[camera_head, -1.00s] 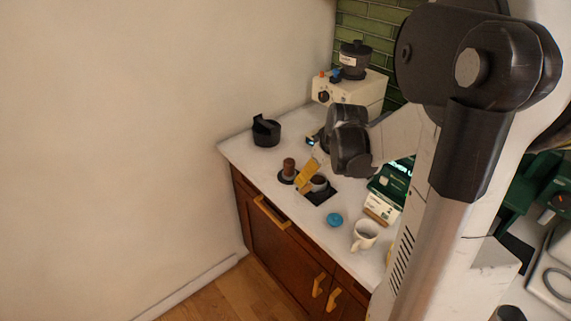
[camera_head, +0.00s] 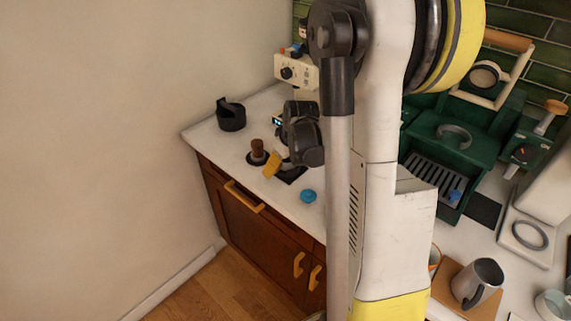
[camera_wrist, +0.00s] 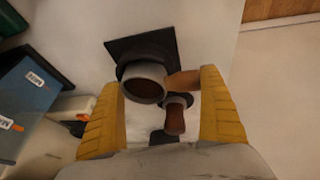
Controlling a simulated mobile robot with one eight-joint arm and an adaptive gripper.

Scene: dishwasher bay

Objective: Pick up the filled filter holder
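The filter holder (camera_wrist: 146,82) is a grey cup filled with brown grounds, with a wooden handle pointing right in the wrist view. It rests on a black square mat (camera_wrist: 128,48). My gripper (camera_wrist: 165,84) is open. Its yellow fingers stand on either side of the cup and handle, and the handle's end is close to the right finger; I cannot tell if they touch. In the head view my gripper (camera_head: 272,164) is low over the counter, and my arm mostly hides the holder.
A wood-handled tamper (camera_wrist: 175,116) stands close beside the holder, also between the fingers in the wrist view. A black container (camera_head: 231,114) is further back. A blue disc (camera_head: 308,196) lies near the front edge. A green espresso machine (camera_head: 450,150) stands right.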

